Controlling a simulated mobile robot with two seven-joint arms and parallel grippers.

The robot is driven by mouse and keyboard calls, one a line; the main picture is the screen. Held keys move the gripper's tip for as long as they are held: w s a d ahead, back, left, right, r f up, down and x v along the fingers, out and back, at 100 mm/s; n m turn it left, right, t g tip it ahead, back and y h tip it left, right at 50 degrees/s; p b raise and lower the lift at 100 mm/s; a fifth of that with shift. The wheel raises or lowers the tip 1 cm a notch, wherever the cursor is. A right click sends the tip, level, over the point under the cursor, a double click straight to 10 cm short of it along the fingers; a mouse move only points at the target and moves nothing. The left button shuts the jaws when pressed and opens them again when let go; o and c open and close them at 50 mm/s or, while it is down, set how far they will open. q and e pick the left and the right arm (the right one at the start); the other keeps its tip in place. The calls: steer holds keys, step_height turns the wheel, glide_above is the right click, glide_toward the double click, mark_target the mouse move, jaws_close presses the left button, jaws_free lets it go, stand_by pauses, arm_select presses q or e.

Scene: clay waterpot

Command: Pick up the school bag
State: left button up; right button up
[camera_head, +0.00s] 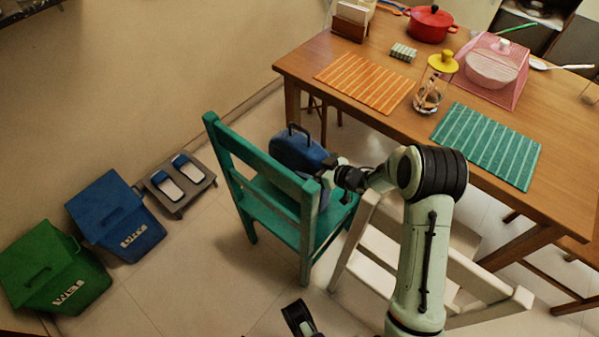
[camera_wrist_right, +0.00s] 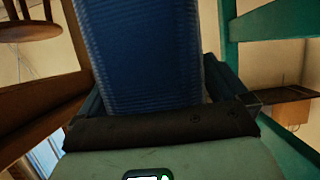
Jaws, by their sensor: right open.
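The school bag (camera_head: 296,154) is blue with a dark handle on top. It stands on the seat of the green chair (camera_head: 262,158), partly hidden by the chair's backrest and my right arm. My right gripper (camera_head: 328,174) is at the bag's right side in the head view. In the right wrist view the ribbed blue bag (camera_wrist_right: 145,50) lies between the open fingers; whether they touch it I cannot tell. A dark part of mine, perhaps my left gripper (camera_head: 298,318), shows at the bottom edge, and its jaws cannot be made out.
A wooden table (camera_head: 310,58) with placemats (camera_head: 368,82), a red pot (camera_head: 431,23) and a jar (camera_head: 434,88) stands right of the chair. A white chair (camera_head: 375,285) is close under my right arm.

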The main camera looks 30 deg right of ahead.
steer(key=c, duration=1.7)
steer(key=shift+w+r, duration=0.15)
jaws_close()
